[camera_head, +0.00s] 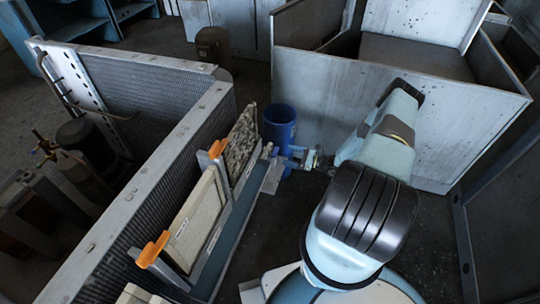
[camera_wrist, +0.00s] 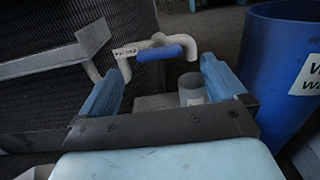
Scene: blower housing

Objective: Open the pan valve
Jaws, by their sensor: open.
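In the wrist view, the handle appears between and slightly beyond the fingertips of my gripper (camera_wrist: 162,68). The gripper is open, and I see nothing held in it. I cannot tell whether either finger touches the valve. A grey metal pan (camera_wrist: 52,65) extends to the left of the valve. In the head view my gripper (camera_head: 291,157) is beside the blue bucket (camera_head: 278,126); the valve cannot be made out there.
The blue bucket (camera_wrist: 282,85) stands close to the right finger. A short pale cylinder (camera_wrist: 191,88) lies beyond the gripper's crossbar. A filter rack with orange clips (camera_head: 153,249) and a coil wall (camera_head: 150,180) stand left of my arm. A grey metal box (camera_head: 330,95) stands behind.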

